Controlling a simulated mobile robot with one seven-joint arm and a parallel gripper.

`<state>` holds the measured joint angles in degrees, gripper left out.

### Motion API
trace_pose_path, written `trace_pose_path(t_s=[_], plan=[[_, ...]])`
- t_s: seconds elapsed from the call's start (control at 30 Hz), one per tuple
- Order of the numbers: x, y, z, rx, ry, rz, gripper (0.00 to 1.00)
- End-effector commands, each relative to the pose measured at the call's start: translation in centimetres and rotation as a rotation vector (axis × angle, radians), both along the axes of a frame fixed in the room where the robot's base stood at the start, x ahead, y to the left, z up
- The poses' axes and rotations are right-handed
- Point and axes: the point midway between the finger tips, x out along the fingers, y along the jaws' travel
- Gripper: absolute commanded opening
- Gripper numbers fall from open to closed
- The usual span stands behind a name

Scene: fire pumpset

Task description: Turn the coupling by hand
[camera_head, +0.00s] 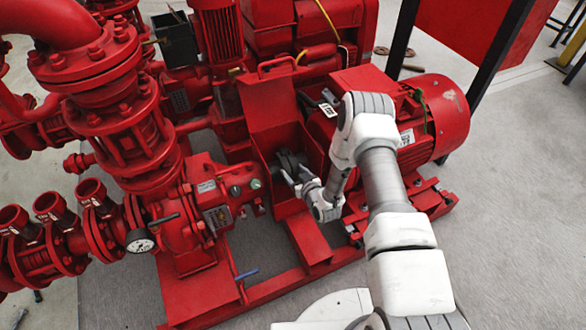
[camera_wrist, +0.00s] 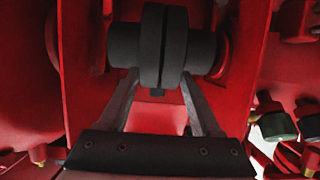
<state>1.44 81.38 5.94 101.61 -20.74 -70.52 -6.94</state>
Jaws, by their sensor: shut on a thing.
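The coupling (camera_wrist: 160,50) is a dark grey, flanged cylinder on a shaft between the red pump and the motor. In the wrist view it lies across the upper middle, with its two discs side by side in the centre. In the head view the coupling (camera_head: 291,163) sits inside an open red guard, partly hidden. My gripper (camera_wrist: 160,82) reaches up from below with one finger on each side of the discs. Its fingertips meet the coupling, and it is shut on it. In the head view my gripper (camera_head: 288,177) reaches in from the right.
The red guard (camera_head: 283,110) rises around the coupling, its walls close on both sides. The red motor (camera_head: 437,118) stands to the right and the pump (camera_head: 188,200) to the left. A red base rail (camera_head: 305,238) runs below. Grey floor (camera_head: 510,210) is clear at the right.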

Motion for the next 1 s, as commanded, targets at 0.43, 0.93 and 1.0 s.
trace_pose_path(t_s=[0.43, 0.93, 1.0], plan=[[-0.8, -0.3, -1.6, 0.085, -0.202, -0.001, 0.09], [-1.0, -0.5, -2.6, 0.143, -0.342, -0.001, 0.09], [-1.0, -0.5, -2.6, 0.147, -0.352, -0.001, 0.09]])
